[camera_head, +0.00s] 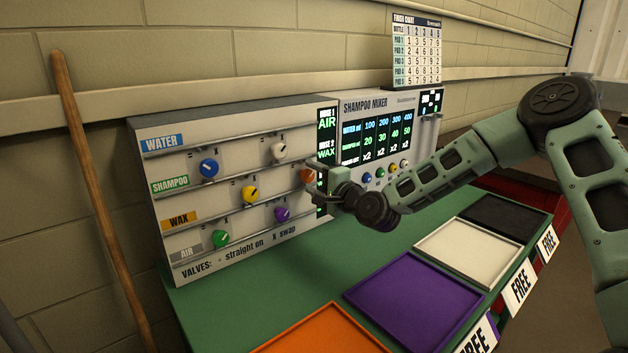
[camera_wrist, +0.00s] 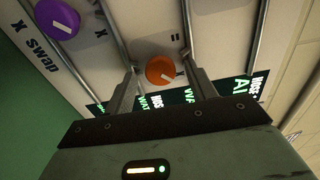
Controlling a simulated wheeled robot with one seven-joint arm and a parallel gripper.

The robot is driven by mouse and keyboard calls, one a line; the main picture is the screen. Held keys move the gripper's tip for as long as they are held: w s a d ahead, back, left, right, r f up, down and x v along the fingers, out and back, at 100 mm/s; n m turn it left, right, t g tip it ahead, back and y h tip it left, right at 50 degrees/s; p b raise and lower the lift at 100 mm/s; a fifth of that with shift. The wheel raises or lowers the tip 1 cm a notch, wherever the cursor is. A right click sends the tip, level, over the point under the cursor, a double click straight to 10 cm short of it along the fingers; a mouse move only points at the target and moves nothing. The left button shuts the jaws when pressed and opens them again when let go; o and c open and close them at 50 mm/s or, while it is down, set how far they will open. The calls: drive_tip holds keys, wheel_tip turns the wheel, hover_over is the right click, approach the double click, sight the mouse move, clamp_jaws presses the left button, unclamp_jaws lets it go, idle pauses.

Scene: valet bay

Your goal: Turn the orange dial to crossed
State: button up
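The orange dial (camera_head: 307,175) is on the right of the white valve panel (camera_head: 165,215), partly behind my gripper (camera_head: 319,184). In the wrist view the orange dial (camera_wrist: 160,70) shows between the two fingertips of my gripper (camera_wrist: 159,75). The fingers are apart, one on each side, with a visible gap to the dial, so the gripper is open. The dial's white pointer line points to the lower right in the wrist view.
A purple dial (camera_head: 282,214) sits below left of the orange one, and a white dial (camera_head: 279,150) above left. Blue (camera_head: 209,168), yellow (camera_head: 250,194) and green (camera_head: 221,238) dials are further left. Metal pipes cross the panel. The Shampoo Mixer (camera_head: 375,105) stands to the right.

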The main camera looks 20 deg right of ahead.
drive_tip(key=b+v, duration=0.1)
drive_tip(key=v, duration=1.6)
drive_tip(key=shift+s, duration=0.2)
drive_tip(key=shift+d, duration=0.1)
drive_tip(key=s+a+f+n+g+h+p, duration=0.1)
drive_tip(key=s+a+f+n+g, duration=0.2)
drive_tip(key=s+a+n+g, duration=0.25)
drive_tip(key=s+a+f+n+g+p, duration=0.2)
drive_tip(key=s+a+f+n+g, duration=0.25)
drive_tip(key=a+n, duration=0.25)
drive_tip(key=s+r+n+g+h+p, duration=0.1)
drive_tip(key=s+r+n+g+h, duration=0.1)
drive_tip(key=s, duration=0.8)
drive_tip(key=s+r+n+g+h+p, duration=0.1)
drive_tip(key=s+r+n+g+h, duration=0.2)
drive_tip(key=s+r+n, duration=0.3)
drive_tip(key=s+a+r+g, duration=0.1)
drive_tip(key=s+r, duration=0.1)
drive_tip(key=s, duration=0.3)
drive_tip(key=shift+r+n+g+p, duration=0.25)
drive_tip(key=shift+n+g+p, duration=0.05)
drive_tip(key=shift+n+p, duration=0.1)
